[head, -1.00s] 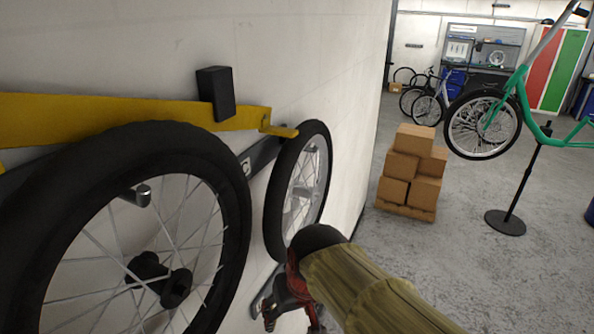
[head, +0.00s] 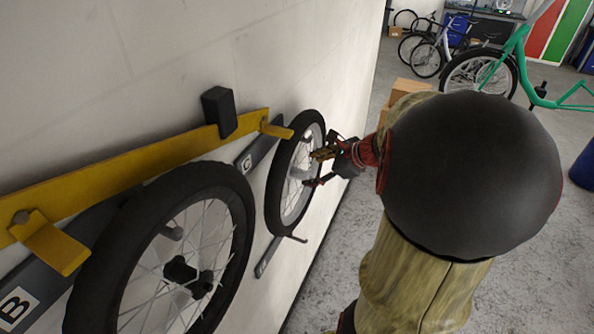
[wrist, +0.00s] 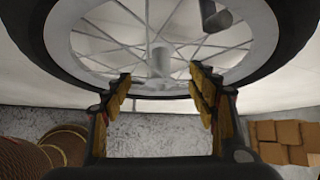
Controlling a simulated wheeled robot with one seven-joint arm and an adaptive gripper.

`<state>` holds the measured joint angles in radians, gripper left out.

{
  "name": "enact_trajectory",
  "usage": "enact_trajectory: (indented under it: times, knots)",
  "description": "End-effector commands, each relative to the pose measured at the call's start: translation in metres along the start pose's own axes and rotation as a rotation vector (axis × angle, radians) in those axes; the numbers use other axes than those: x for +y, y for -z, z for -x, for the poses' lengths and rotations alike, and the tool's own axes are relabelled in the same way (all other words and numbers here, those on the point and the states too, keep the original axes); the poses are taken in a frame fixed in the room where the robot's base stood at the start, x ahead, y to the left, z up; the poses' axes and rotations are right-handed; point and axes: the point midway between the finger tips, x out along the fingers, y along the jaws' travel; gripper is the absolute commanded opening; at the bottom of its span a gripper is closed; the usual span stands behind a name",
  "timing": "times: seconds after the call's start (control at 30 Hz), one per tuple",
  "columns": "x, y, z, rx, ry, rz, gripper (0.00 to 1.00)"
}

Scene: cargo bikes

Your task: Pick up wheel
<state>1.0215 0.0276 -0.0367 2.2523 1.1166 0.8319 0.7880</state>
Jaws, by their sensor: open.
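The far wheel (head: 273,190), with a black tyre, a light rim and spokes, hangs on the white wall beside a plate marked C. In the wrist view the wheel (wrist: 290,45) fills the top, its hub and spokes beyond the fingers. My gripper (head: 315,168) is in front of this wheel's right side. In the wrist view my gripper (wrist: 160,80) is open, its yellow-padded fingers spread apart at the near part of the rim. I cannot tell whether they touch it. A second similar wheel (head: 242,235) hangs nearer, at the left.
A yellow rail (head: 120,180) with hooks and a black block (head: 219,111) runs along the wall above the wheels. Boxes (head: 408,88) are partly hidden behind my arm. A green bike (head: 515,60) stands farther right. Grey floor (head: 350,225) is clear beside the wall.

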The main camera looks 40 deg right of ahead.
Motion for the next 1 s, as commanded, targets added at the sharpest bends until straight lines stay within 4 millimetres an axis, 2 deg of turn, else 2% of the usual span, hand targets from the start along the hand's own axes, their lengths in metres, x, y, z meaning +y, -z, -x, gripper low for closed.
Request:
enact_trajectory:
  times: [0.37, 0.7, 1.0]
  knots:
    - [0.0, -0.001, -0.031, -0.001, 0.001, -0.041, 0.59]
    - [-0.001, 0.0, -0.073, -0.001, 0.0, -0.039, 0.59]
    - [-0.001, 0.0, -0.078, 0.0, 0.002, -0.038, 0.59]
